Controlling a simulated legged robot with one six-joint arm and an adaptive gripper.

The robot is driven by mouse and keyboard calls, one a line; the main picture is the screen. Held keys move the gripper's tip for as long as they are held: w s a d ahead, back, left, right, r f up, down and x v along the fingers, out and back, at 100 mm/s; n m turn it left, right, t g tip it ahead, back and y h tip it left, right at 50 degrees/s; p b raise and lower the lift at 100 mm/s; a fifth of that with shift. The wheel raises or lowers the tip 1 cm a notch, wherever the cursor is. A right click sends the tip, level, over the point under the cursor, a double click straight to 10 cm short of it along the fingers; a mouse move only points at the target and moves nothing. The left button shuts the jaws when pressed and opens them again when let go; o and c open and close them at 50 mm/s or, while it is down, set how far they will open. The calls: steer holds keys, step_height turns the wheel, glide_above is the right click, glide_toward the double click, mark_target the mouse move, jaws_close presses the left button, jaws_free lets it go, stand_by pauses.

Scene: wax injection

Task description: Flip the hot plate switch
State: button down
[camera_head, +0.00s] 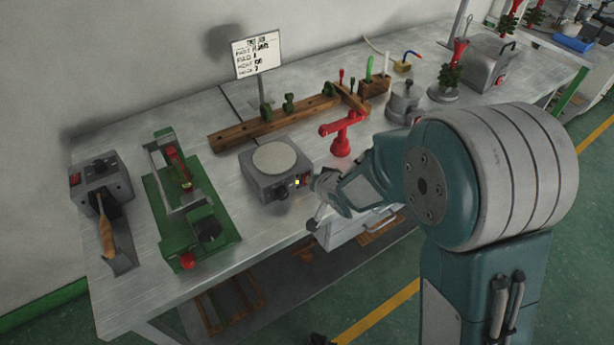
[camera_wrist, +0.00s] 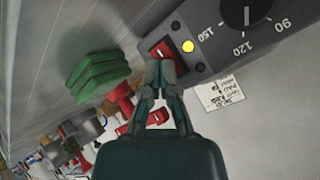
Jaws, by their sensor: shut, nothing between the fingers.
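The hot plate (camera_head: 257,178) is a grey box with a round pale top plate (camera_head: 275,158), near the front edge of the workbench. Its front panel carries a dial, which is large in the wrist view (camera_wrist: 245,14), a lit yellow lamp (camera_wrist: 188,46) and a red rocker switch (camera_wrist: 161,47). My gripper (camera_wrist: 161,68) is shut and empty. Its fingertips are right at the switch and cover its lower part; I cannot tell whether they touch it. In the head view my gripper (camera_head: 313,186) is just right of the panel.
A red stand (camera_head: 341,144) is behind my gripper. A green clamp fixture (camera_head: 165,205) and a grey box with a wooden-handled tool (camera_head: 107,238) are at left. A wooden rack (camera_head: 270,124) lies behind. A drawer unit (camera_head: 345,232) hangs below the bench edge.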

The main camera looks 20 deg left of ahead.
steer(key=shift+s+d, duration=0.1)
steer(key=shift+s+d+f, duration=0.1)
steer(key=shift+s+d, duration=0.3)
steer(key=shift+d, duration=0.05)
steer(key=shift+s+d+f, duration=0.15)
steer(key=shift+s+d, duration=0.65)
steer(key=shift+d, duration=0.15)
steer(key=shift+s+d+f, duration=0.15)
steer(key=shift+s+d, duration=0.65)
steer(key=shift+d, duration=0.15)
